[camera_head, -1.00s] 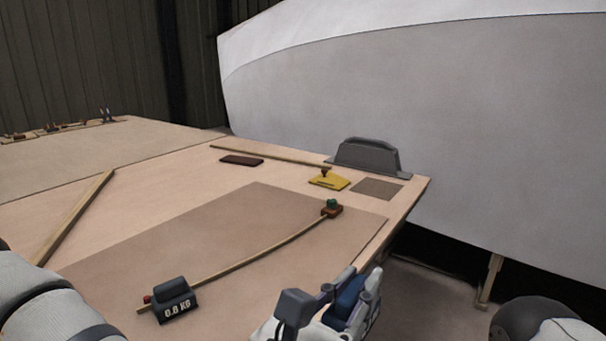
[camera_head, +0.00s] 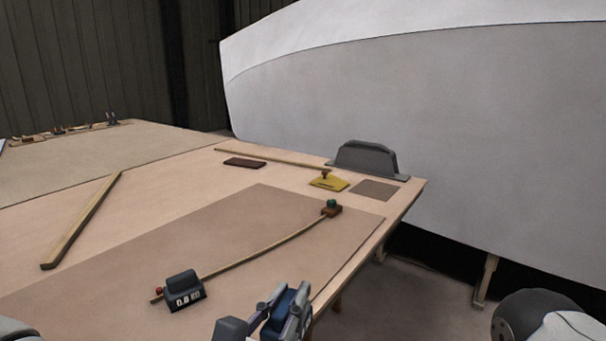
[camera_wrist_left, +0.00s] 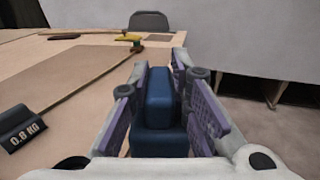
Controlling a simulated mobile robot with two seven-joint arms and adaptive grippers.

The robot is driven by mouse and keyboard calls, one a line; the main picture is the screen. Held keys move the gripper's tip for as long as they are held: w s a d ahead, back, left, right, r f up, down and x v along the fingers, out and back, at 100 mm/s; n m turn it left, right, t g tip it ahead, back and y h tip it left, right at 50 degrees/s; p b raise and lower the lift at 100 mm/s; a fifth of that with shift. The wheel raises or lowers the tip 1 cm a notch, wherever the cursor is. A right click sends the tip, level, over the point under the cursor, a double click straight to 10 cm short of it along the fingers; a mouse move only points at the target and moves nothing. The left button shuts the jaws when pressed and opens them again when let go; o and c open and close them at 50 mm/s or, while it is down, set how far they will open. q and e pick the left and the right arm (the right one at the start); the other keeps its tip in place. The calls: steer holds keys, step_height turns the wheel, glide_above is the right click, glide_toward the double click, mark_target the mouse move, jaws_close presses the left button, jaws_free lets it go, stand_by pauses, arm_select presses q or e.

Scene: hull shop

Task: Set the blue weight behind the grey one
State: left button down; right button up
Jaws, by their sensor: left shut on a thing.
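The blue weight (camera_head: 284,304) is in my left gripper (camera_head: 271,316), whose fingers are shut on it. It shows plainly in the left wrist view (camera_wrist_left: 160,112), between the two finger pads. It is held near the table's front right edge. The grey weight (camera_head: 183,290), marked 0.8 KG, stands on the brown mat to the left of the gripper, against a thin curved batten (camera_head: 258,249). It also shows at the left edge of the left wrist view (camera_wrist_left: 18,128). My right gripper is not in view.
A red-and-green-topped block (camera_head: 331,208) sits at the batten's far end. A yellow tool (camera_head: 328,184), a dark flat block (camera_head: 244,163) and a grey holder (camera_head: 366,158) are at the back. A wooden strip (camera_head: 82,222) lies left.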

arm_select(q)
steer(key=s+a+f+n+y, duration=0.2)
steer(key=a+y, duration=0.1)
steer(key=a, duration=0.4)
steer(key=s+a+f+n+t+y+p, duration=0.1)
steer(key=a+f+n+y, duration=0.1)
steer(key=a, duration=0.6)
steer(key=shift+s+a+f+n+y+p, duration=0.3)
steer(key=shift+s+f+y, duration=0.15)
steer(key=shift+y, duration=0.55)
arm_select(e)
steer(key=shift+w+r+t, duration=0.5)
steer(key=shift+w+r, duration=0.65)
arm_select(q)
steer(key=shift+w, duration=0.1)
